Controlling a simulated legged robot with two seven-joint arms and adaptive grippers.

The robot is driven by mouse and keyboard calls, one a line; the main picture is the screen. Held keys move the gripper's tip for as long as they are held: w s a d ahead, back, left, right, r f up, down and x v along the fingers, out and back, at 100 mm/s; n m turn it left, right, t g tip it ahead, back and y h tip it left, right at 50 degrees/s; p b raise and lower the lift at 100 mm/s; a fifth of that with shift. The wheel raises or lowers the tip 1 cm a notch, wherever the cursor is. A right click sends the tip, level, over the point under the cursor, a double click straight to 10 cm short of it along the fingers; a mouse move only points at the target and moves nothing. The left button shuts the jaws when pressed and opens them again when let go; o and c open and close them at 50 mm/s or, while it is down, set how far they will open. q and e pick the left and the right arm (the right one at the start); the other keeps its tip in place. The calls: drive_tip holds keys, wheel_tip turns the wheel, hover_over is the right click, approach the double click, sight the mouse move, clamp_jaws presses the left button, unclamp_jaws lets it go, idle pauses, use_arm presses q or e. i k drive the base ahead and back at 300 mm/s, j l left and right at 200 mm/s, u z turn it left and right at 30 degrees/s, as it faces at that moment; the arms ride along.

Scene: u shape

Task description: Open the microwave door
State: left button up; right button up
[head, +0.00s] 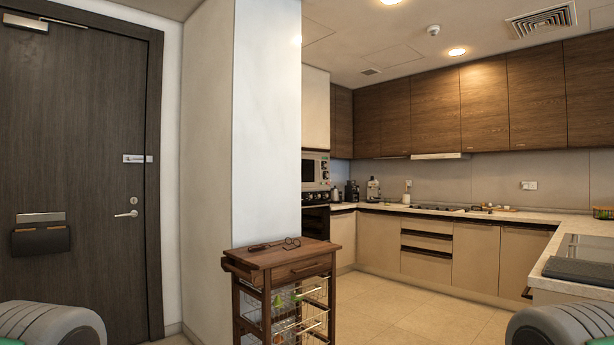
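The microwave (315,171) is built into a tall unit in the back of the kitchen, just right of the white wall corner. It is small and far off in the head view. Its front faces right and its door looks closed; the wall corner may hide part of its left side. Neither of my grippers is in view. Only rounded grey and green parts of my own body show at the bottom left and bottom right corners, far from the microwave.
A wooden trolley (284,262) with wire baskets stands at the wall corner (267,130), holding glasses on top. An oven (316,222) sits below the microwave. Counters (430,210) line the back and right. Tiled floor (410,315) is clear between trolley and right counter. A dark door (75,160) is left.

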sight(310, 164)
drive_tip(key=i+z, duration=0.15)
drive_tip(key=i, duration=0.95)
drive_tip(key=i+l+z, duration=0.1)
drive_tip(key=i+z, duration=0.15)
drive_tip(key=i, duration=0.35)
drive_tip(key=i+z, duration=0.25)
drive_tip(key=i, duration=0.3)
drive_tip(key=i+j+z, duration=0.25)
drive_tip(key=i, duration=0.35)
drive_tip(key=i+j+z, duration=0.3)
drive_tip(key=i, duration=0.25)
drive_tip(key=i+u, duration=0.1)
drive_tip(key=i, duration=0.6)
drive_tip(key=i+l+u, duration=0.1)
drive_tip(key=i, duration=0.55)
drive_tip(key=i+l+u, duration=0.15)
drive_tip(key=i, duration=0.55)
drive_tip(key=i+u, duration=0.15)
drive_tip(key=i, duration=0.4)
drive_tip(key=i+u, duration=0.2)
drive_tip(key=i, duration=0.4)
drive_tip(key=i+u, duration=0.15)
drive_tip(key=i, duration=0.4)
drive_tip(key=i+l+u, duration=0.2)
drive_tip(key=i, duration=0.4)
